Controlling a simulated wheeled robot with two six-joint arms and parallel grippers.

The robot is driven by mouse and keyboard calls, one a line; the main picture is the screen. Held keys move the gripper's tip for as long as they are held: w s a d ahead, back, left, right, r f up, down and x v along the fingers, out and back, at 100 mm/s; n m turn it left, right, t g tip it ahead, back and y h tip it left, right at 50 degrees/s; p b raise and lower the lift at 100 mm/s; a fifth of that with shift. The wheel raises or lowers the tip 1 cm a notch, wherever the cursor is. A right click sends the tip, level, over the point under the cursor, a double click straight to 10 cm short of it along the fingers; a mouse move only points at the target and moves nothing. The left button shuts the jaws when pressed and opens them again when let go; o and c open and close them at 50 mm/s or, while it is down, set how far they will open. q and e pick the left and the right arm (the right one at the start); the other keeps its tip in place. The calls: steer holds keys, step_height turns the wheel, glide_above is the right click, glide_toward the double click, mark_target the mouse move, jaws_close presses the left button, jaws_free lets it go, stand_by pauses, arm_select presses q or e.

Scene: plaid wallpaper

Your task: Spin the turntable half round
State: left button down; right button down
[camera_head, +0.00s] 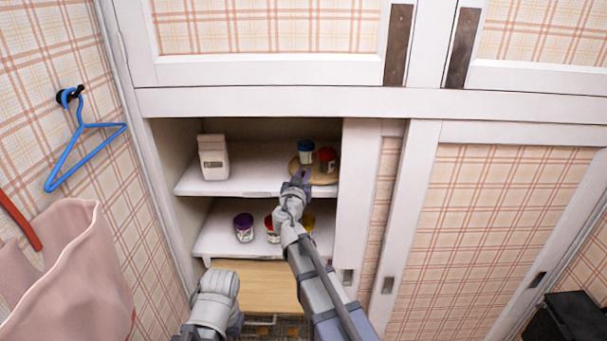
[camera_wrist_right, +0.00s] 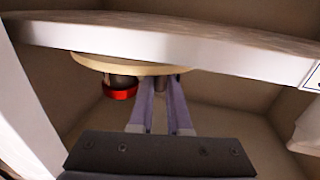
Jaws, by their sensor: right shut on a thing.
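The turntable (camera_head: 325,179) is a round wooden disc on the upper shelf of the open cupboard, at its right side. A blue-topped jar (camera_head: 305,147) and a red jar (camera_head: 327,155) stand on it. My right gripper (camera_head: 299,177) reaches in at the turntable's near left edge. In the wrist view the picture is upside down; the right gripper (camera_wrist_right: 168,84) is shut at the turntable (camera_wrist_right: 90,63), its tips around a small grey part by the disc. The red-lidded jar (camera_wrist_right: 119,92) is beside the fingers. My left gripper is not in view; only its arm shows.
A white carton (camera_head: 213,157) stands on the upper shelf's left. A purple-lidded jar (camera_head: 244,226) and other jars stand on the lower shelf (camera_head: 215,242). The cupboard's right panel (camera_head: 357,200) is close to the turntable. A blue hanger (camera_head: 85,130) hangs on the left wall.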

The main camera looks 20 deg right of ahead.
mark_target(314, 182)
stand_by(0.3)
steer(key=s+d+n+t+y, duration=0.1)
steer(key=y, duration=0.1)
steer(key=shift+s+d+n+y, duration=0.1)
steer(key=shift+d+n+y, duration=0.05)
steer(key=shift+n+y, duration=0.15)
steer(key=shift+s+d+n+t+y, duration=0.25)
steer(key=shift+d+n+y, duration=0.15)
steer(key=shift+n+y, duration=0.5)
steer(key=shift+s+d+n+t+y, duration=0.25)
steer(key=shift+d+n+y, duration=0.2)
steer(key=shift+y, duration=0.85)
steer(key=shift+a, duration=0.1)
steer(key=c, duration=0.9)
jaws_free()
steer(key=shift+o, duration=0.2)
